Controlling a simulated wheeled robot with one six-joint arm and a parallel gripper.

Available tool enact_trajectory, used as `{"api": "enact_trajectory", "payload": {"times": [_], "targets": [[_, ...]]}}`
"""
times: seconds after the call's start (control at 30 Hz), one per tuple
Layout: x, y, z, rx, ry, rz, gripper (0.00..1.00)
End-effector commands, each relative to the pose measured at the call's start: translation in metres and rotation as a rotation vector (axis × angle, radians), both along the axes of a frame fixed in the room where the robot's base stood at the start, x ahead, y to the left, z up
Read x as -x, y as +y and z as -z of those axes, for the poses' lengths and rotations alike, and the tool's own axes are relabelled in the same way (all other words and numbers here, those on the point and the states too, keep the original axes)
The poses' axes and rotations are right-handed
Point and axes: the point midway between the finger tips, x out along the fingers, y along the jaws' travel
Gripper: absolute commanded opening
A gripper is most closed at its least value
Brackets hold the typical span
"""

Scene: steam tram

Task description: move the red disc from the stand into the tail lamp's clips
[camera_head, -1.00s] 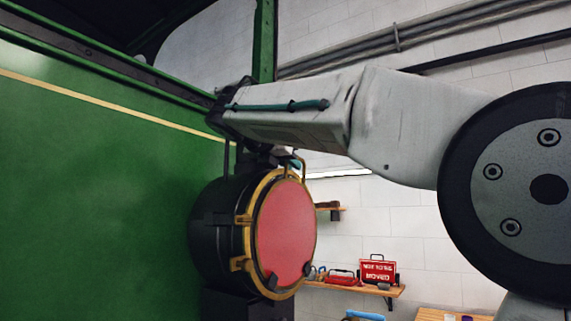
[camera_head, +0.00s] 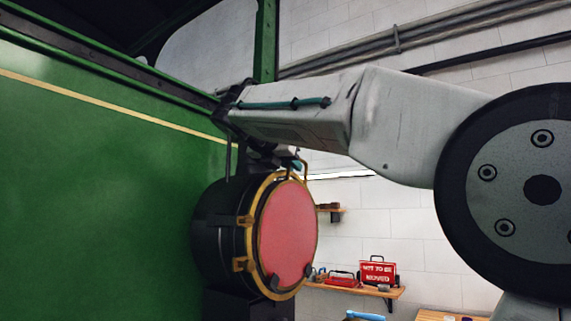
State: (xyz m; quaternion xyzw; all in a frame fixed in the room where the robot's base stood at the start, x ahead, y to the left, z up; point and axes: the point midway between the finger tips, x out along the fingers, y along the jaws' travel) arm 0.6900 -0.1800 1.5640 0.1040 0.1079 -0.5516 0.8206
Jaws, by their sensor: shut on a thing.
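The tail lamp (camera_head: 218,240) is a black drum with a brass-edged front, beside the green tram side. The red disc (camera_head: 287,235) is upright at the lamp's front, inside the brass rim. Two dark clips show at its lower edge, one at lower left (camera_head: 273,281) and one at lower right (camera_head: 309,270). The disc's lower edge appears to be at these clips; I cannot tell how deep it sits. My gripper (camera_head: 290,165) is above the lamp at the disc's top edge, shut on the red disc. Its fingertips are mostly hidden. The stand cannot be made out.
The green tram side (camera_head: 100,180) fills the left. Pipes run along the white wall. My arm spans the upper right.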

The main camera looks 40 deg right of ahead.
Motion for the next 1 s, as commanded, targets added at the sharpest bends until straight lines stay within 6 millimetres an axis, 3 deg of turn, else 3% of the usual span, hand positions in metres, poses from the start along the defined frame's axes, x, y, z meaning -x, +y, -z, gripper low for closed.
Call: {"api": "enact_trajectory", "payload": {"times": [0.03,1.0], "targets": [[-0.006,-0.001,0.039,-0.045,0.088,0.030,0.00],[-0.006,-0.008,0.008,-0.050,0.085,0.032,0.00]]}}
